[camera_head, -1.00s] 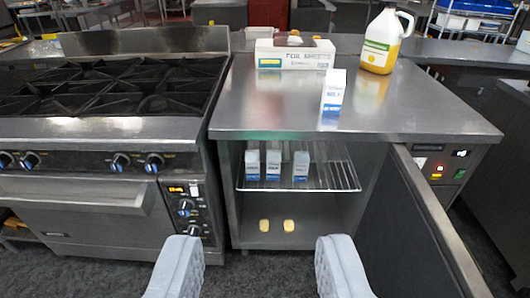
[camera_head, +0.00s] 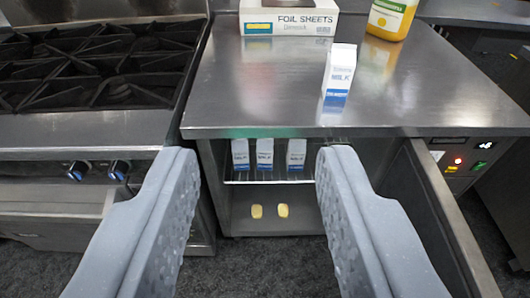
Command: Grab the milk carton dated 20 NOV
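A white and blue milk carton (camera_head: 339,72) stands upright on the steel counter top (camera_head: 270,95), right of centre. Three similar milk cartons stand in a row on the wire shelf inside the open cabinet: a left one (camera_head: 240,154), a middle one (camera_head: 264,154) and a right one (camera_head: 296,154). The dates on the cartons are too small to read. My gripper (camera_head: 248,165) is open and empty, its two grey fingers wide apart in front of the cabinet. The shelf cartons show between the fingers, and the right finger hides part of the shelf.
A foil sheets box (camera_head: 288,22) and a yellow jug (camera_head: 391,17) stand at the back of the counter. The cabinet door (camera_head: 425,215) stands open at right. A stove (camera_head: 85,80) is at left.

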